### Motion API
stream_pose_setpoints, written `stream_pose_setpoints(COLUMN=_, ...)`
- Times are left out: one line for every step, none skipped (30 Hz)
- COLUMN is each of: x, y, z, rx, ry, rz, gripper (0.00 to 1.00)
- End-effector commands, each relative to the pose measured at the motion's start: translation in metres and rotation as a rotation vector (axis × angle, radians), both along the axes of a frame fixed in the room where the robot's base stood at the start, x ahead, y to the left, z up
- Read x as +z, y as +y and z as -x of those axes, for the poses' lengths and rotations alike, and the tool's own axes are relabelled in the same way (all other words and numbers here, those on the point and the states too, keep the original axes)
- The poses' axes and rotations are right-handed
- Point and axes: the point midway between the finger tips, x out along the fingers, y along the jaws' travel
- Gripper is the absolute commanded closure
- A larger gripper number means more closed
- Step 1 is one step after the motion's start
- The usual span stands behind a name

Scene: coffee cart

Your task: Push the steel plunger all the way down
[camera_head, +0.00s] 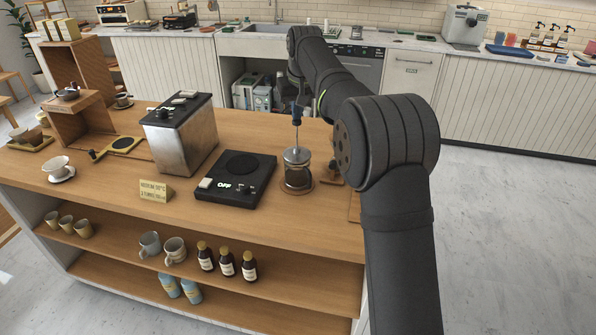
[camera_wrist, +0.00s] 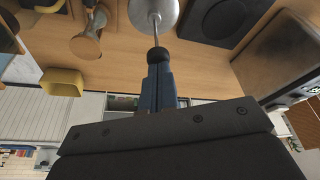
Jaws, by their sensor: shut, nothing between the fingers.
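The glass press (camera_head: 297,178) stands upright on a round wooden coaster on the counter, right of the black scale. Its steel plunger rod (camera_head: 297,138) stands tall above the metal lid (camera_head: 297,155). In the wrist view the rod (camera_wrist: 149,35) runs from the round lid (camera_wrist: 154,10) to a dark knob (camera_wrist: 157,54). My gripper (camera_head: 297,116) is shut and empty, with its blue fingertips directly above the knob. In the wrist view the fingertips (camera_wrist: 158,66) look to be against the knob; whether they touch is unclear.
The black scale (camera_head: 236,178) reads OFF left of the press. A steel box machine (camera_head: 180,140) stands behind it. A small wooden-handled item (camera_head: 331,176) is close on the press's right, partly behind my arm. The counter's front strip is mostly clear.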

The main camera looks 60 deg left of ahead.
Motion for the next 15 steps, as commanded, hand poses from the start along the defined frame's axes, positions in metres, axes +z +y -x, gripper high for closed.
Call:
stream_pose_setpoints(x=-0.001, y=0.000, z=0.000, rx=0.000, ry=0.000, rz=0.001, gripper=1.00)
stream_pose_setpoints(x=-0.002, y=0.000, z=0.000, rx=0.000, ry=0.000, rz=0.001, gripper=1.00)
stream_pose_setpoints(x=-0.003, y=0.000, z=0.000, rx=0.000, ry=0.000, rz=0.001, gripper=1.00)
stream_pose_setpoints(x=-0.003, y=0.000, z=0.000, rx=0.000, ry=0.000, rz=0.001, gripper=1.00)
stream_pose_setpoints(x=-0.004, y=0.000, z=0.000, rx=0.000, ry=0.000, rz=0.001, gripper=1.00)
stream_pose_setpoints(x=-0.005, y=0.000, z=0.000, rx=0.000, ry=0.000, rz=0.000, gripper=1.00)
stream_pose_setpoints(x=-0.006, y=0.000, z=0.000, rx=0.000, ry=0.000, rz=0.000, gripper=1.00)
stream_pose_setpoints(x=-0.006, y=0.000, z=0.000, rx=0.000, ry=0.000, rz=0.000, gripper=1.00)
stream_pose_setpoints(x=-0.007, y=0.000, z=0.000, rx=0.000, ry=0.000, rz=0.000, gripper=1.00)
stream_pose_setpoints(x=-0.008, y=0.000, z=0.000, rx=0.000, ry=0.000, rz=0.000, gripper=1.00)
stream_pose_setpoints(x=-0.009, y=0.000, z=0.000, rx=0.000, ry=0.000, rz=0.000, gripper=1.00)
stream_pose_setpoints(x=-0.010, y=0.000, z=0.000, rx=0.000, ry=0.000, rz=0.000, gripper=1.00)
stream_pose_setpoints(x=-0.010, y=0.000, z=0.000, rx=0.000, ry=0.000, rz=0.000, gripper=1.00)
stream_pose_setpoints(x=-0.011, y=0.000, z=0.000, rx=0.000, ry=0.000, rz=0.000, gripper=1.00)
stream_pose_setpoints(x=-0.012, y=0.000, z=0.000, rx=0.000, ry=0.000, rz=0.001, gripper=1.00)
